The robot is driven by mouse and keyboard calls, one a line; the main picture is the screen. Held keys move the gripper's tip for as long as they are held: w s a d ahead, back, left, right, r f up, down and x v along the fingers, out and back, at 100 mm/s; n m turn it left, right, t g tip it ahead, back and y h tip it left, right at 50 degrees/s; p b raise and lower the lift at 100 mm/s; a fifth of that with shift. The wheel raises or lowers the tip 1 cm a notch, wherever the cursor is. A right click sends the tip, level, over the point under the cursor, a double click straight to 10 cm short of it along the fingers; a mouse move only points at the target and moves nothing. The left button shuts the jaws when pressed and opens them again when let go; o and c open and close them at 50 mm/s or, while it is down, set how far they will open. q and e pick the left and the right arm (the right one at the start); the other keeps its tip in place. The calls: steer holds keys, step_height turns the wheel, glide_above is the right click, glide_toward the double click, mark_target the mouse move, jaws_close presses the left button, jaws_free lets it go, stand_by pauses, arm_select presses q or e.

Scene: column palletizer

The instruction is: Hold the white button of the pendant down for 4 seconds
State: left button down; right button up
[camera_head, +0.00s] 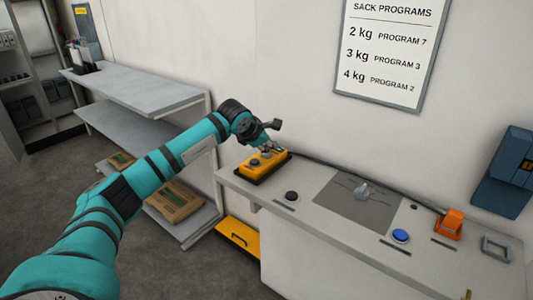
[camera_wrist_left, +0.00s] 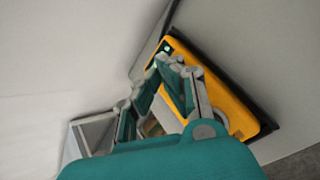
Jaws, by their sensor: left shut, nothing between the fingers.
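The yellow pendant (camera_head: 271,167) lies in a dark holder at the left end of the grey bench, against the wall. In the left wrist view the pendant (camera_wrist_left: 235,105) fills the right part, tilted in the picture. My left gripper (camera_head: 267,148) is shut and empty, pointing down over the pendant's far part. In the left wrist view its fingertips (camera_wrist_left: 163,60) are close to the pendant's upper end, beside a small pale spot. I cannot tell whether they touch a button. The white button is not clearly seen; the fingers may hide it. My right gripper is not in view.
The bench (camera_head: 330,231) also holds a black button (camera_head: 291,196), a blue button (camera_head: 400,236) and an orange device (camera_head: 449,224). A grey shelf (camera_head: 140,87) with boxes stands left. A sack program sign (camera_head: 391,50) hangs on the wall.

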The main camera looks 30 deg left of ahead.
mark_target(269, 153)
arm_select(q)
steer(key=shift+f+b, duration=0.35)
steer(key=shift+f, duration=0.15)
stand_by(1.2)
steer(key=shift+r, duration=0.15)
stand_by(2.7)
steer(key=shift+r+p, duration=0.45)
steer(key=shift+r, duration=0.35)
steer(key=shift+r+p, duration=1.5)
steer(key=shift+r, duration=1.05)
steer(key=shift+f, duration=0.1)
